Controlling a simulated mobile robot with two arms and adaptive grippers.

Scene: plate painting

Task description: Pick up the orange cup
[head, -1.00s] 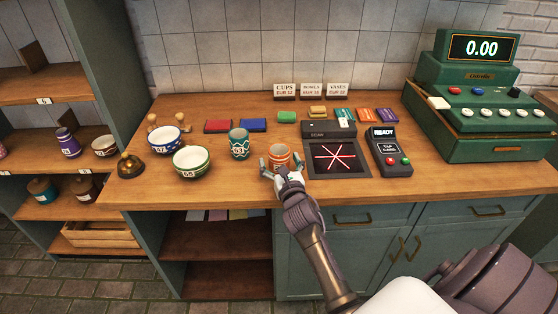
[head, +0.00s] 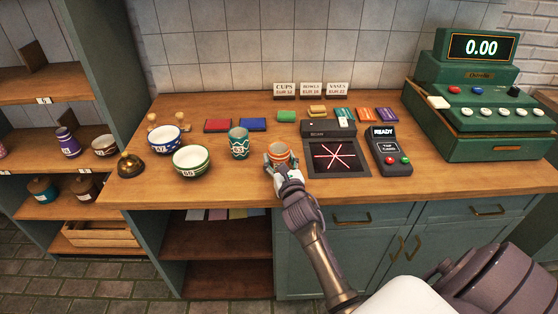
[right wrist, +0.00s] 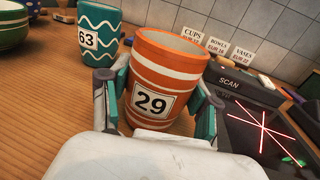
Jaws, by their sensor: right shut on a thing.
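The orange cup (head: 279,152) with white bands stands upright on the wooden counter, left of the scanner. In the right wrist view the orange cup (right wrist: 160,75) shows a label reading 29. My right gripper (head: 281,163) has its fingers on both sides of the cup. In the right wrist view the right gripper (right wrist: 160,108) is shut on the cup, with a finger against each side. The cup appears to rest on the counter; its base is partly hidden by the gripper. My left gripper is not in view.
A teal vase (head: 239,143) labelled 63 stands just left of the cup. The scanner (head: 338,157) with red lines lies close to its right. Further left are a green bowl (head: 192,160) and a blue bowl (head: 165,138). A card terminal (head: 389,150) and green register (head: 480,105) stand right.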

